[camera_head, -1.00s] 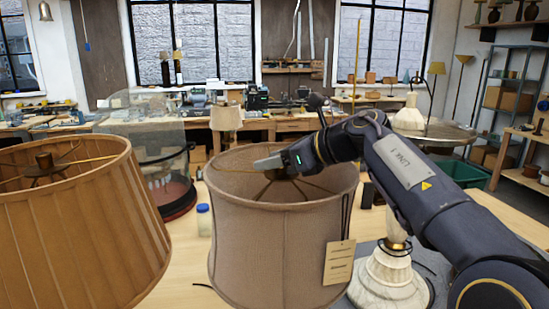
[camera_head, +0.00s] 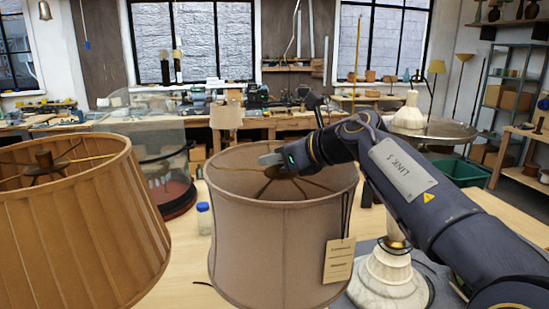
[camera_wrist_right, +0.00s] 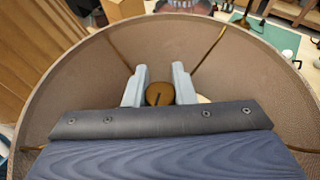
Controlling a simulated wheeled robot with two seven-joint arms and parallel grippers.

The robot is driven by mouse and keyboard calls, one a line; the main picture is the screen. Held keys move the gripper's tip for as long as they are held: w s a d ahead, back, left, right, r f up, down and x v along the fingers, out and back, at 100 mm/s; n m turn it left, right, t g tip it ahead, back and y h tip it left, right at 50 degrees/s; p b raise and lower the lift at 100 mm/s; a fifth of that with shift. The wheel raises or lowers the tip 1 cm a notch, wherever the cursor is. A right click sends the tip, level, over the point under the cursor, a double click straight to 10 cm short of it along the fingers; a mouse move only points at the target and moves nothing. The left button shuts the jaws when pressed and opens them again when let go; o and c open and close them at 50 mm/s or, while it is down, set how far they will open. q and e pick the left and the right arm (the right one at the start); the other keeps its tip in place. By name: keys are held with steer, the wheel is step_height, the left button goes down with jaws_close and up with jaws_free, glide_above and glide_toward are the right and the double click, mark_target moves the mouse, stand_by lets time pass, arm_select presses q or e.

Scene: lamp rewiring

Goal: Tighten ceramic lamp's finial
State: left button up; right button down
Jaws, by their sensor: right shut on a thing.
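The lamp with the taupe fabric shade (camera_head: 270,245) stands in the middle foreground, and its body below the shade is hidden. Inside the shade's open top, thin brass spokes meet at a hub. My right gripper (camera_head: 270,159) reaches over the rim from the right to this hub. In the right wrist view, its two grey fingers (camera_wrist_right: 160,76) are shut on the round brass finial (camera_wrist_right: 159,94), one on each side. The finial has a dark line across its top. My left gripper is not in view.
A pleated tan shade (camera_head: 80,225) stands close at left. A white stone lamp base (camera_head: 392,282) is at right, under my right arm. A paper tag (camera_head: 339,260) hangs on the taupe shade. A small blue-capped jar (camera_head: 203,219) sits behind, between the shades.

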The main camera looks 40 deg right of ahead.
steer(key=shift+d+m+h, duration=0.15)
steer(key=shift+m+h, duration=0.9)
steer(key=shift+h, duration=0.15)
steer(key=shift+d+m+h, duration=0.15)
steer(key=shift+m+h, duration=0.9)
steer(key=shift+h, duration=0.15)
steer(key=c, duration=2.2)
jaws_free()
steer(key=c, duration=1.2)
jaws_free()
steer(key=b+v, duration=0.1)
steer(key=v, duration=0.7)
steer(key=shift+b, duration=0.3)
steer(key=shift+a, duration=0.1)
